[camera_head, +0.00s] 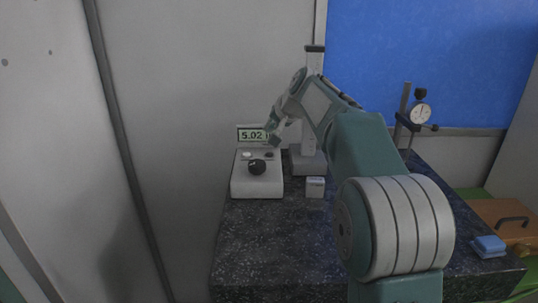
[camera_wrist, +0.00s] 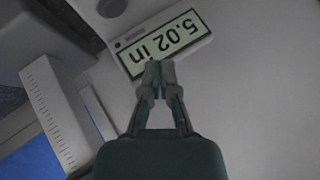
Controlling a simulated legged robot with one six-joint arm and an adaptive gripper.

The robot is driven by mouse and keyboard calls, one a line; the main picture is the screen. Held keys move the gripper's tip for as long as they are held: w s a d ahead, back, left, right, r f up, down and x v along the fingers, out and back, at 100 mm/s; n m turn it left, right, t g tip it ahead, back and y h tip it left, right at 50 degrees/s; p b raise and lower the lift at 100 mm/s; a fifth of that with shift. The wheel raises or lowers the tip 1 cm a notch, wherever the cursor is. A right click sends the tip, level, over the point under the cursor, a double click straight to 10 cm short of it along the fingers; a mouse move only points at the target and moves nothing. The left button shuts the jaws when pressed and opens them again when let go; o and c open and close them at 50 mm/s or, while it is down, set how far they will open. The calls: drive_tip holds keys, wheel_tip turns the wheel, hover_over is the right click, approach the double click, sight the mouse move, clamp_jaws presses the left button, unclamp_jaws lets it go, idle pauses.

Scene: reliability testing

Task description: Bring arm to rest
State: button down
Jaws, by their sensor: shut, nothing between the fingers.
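My gripper (camera_head: 272,133) is raised over the back of the dark stone table (camera_head: 260,245), in front of a small display (camera_head: 245,133). In the wrist view my gripper (camera_wrist: 159,66) has its two fingertips together with nothing between them. Its tips overlap the lower edge of the display (camera_wrist: 165,42), which reads 5.02 in and appears upside down there. I cannot tell if they touch it. My arm reaches from the lower right up and over the table.
A white box with a black knob (camera_head: 257,167) stands below the display. A small white block (camera_head: 315,187) sits beside it. Behind is a height gauge (camera_head: 314,75). A dial indicator stand (camera_head: 419,114) is at right, with a blue block (camera_head: 489,246) in front. The table's front left is clear.

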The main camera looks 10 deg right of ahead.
idle(0.3)
drive_tip(key=shift+n+g+h, duration=0.4)
drive_tip(key=shift+n+h, duration=0.1)
drive_tip(key=shift+n, duration=0.1)
drive_tip(key=s, duration=0.8)
drive_tip(key=s+a, duration=0.1)
drive_tip(key=s, duration=0.3)
drive_tip(key=shift+r, duration=0.35)
drive_tip(key=s+f, duration=0.2)
drive_tip(key=s, duration=0.5)
drive_tip(key=s+f+n+g+h, duration=0.1)
drive_tip(key=s+f, duration=0.2)
drive_tip(key=s, duration=0.4)
drive_tip(key=s+f+n+h, duration=0.1)
drive_tip(key=s+f, duration=0.1)
drive_tip(key=s, duration=0.5)
drive_tip(key=shift+s+f, duration=0.15)
drive_tip(key=s+f+n+g, duration=0.1)
drive_tip(key=s+f, duration=0.6)
drive_tip(key=s, duration=0.2)
drive_tip(key=shift+s+d+h, duration=0.15)
drive_tip(key=shift+d+h, duration=0.25)
